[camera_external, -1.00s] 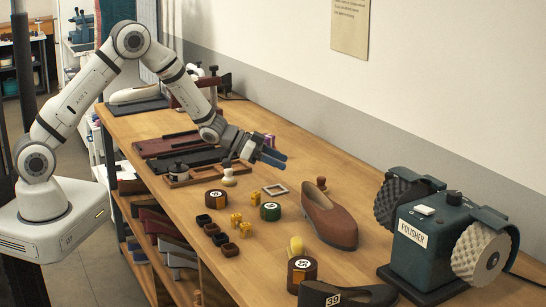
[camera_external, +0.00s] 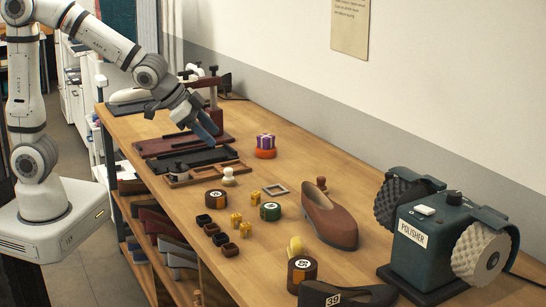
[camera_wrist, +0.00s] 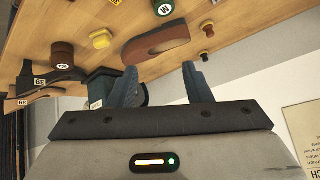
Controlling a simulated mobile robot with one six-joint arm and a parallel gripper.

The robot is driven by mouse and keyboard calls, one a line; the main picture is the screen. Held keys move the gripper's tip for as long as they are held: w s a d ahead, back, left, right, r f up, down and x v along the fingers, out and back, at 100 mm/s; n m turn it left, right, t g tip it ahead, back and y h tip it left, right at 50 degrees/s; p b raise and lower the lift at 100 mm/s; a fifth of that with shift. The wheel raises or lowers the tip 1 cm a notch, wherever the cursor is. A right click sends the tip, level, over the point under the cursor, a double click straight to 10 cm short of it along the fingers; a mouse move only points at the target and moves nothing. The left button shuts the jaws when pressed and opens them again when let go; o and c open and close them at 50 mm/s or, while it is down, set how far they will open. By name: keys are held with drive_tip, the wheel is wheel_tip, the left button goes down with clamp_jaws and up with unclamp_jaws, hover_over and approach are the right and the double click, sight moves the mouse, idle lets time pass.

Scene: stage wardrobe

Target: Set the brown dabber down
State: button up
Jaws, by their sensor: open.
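The brown dabber (camera_external: 321,183) stands on the bench just behind the toe-to-heel length of the brown shoe, apart from my gripper. What looks like the same dabber shows small in the wrist view (camera_wrist: 208,30), near the top. My gripper (camera_external: 206,127) is above the far left part of the bench, over the dark trays. In the wrist view its two blue fingers (camera_wrist: 162,85) stand apart with nothing between them.
The brown shoe (camera_external: 330,221) lies mid-bench, with the polisher (camera_external: 425,245) to its right. Several tins, yellow blocks and dark cups sit left of the shoe. A pale dabber (camera_external: 228,177) stands by the wooden tray.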

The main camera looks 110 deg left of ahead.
drive_tip(key=s+d+m+g+h, duration=0.2)
drive_tip(key=s+d+g+h, duration=0.1)
drive_tip(key=s+d, duration=1.3)
drive_tip(key=s+g, duration=0.1)
drive_tip(key=s, duration=0.3)
drive_tip(key=shift+s+d+r+h, duration=0.15)
drive_tip(key=shift+s+d+h, duration=0.1)
drive_tip(key=shift+h, duration=0.05)
